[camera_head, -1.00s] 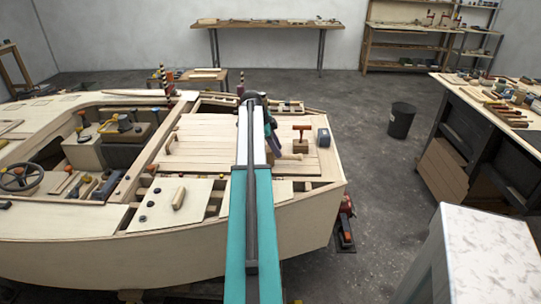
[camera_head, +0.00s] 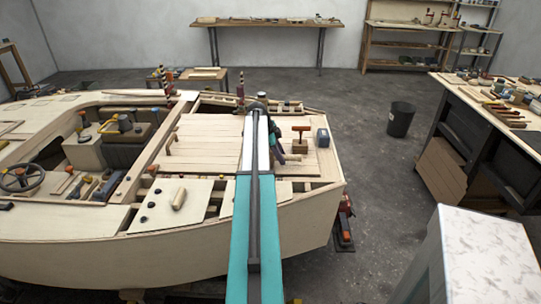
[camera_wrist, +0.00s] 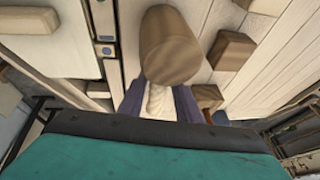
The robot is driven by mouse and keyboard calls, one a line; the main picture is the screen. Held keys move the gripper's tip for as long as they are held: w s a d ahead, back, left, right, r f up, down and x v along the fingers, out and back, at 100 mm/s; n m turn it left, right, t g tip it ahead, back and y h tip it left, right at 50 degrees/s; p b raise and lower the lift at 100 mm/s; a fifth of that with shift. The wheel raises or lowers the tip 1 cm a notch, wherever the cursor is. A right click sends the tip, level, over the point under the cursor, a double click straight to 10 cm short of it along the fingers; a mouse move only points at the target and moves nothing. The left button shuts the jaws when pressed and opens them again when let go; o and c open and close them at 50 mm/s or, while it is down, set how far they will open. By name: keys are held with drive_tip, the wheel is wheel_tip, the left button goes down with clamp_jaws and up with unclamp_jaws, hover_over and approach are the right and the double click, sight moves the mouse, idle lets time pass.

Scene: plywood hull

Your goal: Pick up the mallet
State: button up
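In the wrist view the mallet's thick brown wooden head (camera_wrist: 170,50) fills the top middle. A pale length that looks like its handle (camera_wrist: 158,102) lies between the two dark purple fingers of my gripper (camera_wrist: 159,108). The fingers stand close on both sides of it; I cannot tell whether they press on it. In the head view my gripper (camera_head: 275,142) is over the right part of the boat's plank deck. A pale bit beside it (camera_head: 292,158) seems to be part of the mallet; my arm hides the rest.
A loose wooden piece (camera_head: 179,199) lies on a front panel. Open gaps show at the deck's front edge.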

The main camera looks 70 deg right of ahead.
drive_tip(key=shift+x, duration=0.95)
clamp_jaws()
